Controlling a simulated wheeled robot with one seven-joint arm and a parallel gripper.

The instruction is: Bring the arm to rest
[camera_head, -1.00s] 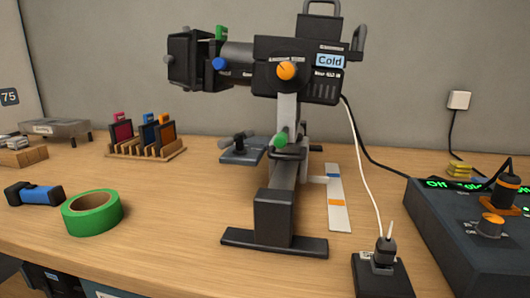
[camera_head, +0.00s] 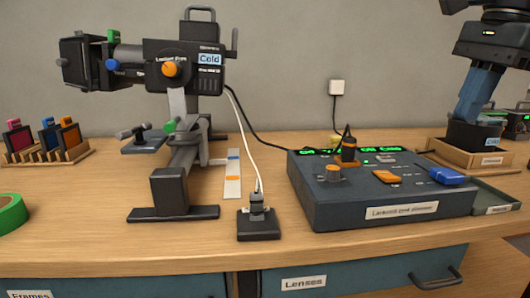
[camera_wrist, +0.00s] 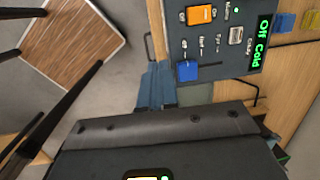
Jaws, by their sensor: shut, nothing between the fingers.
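My gripper (camera_head: 462,118) shows at the right edge of the head view. Its dark body is above and its blue fingers slant down, shut and empty. The fingertips are above or behind a dark block in a small wooden tray (camera_head: 452,153); I cannot tell whether they touch it. The dark grey control console (camera_head: 400,205) stands to the left of my gripper, with a blue knob and an orange knob on top. In the wrist view, my dark gripper body fills the bottom, and the console (camera_wrist: 210,62) is at the top right.
A black spotlight (camera_head: 185,70) on a stand is at the left. A small black socket block (camera_head: 258,226) with a white cable stands in front. Green tape (camera_head: 10,214) and colour frames (camera_head: 45,140) lie further left. The bench's front edge has drawers (camera_head: 345,275).

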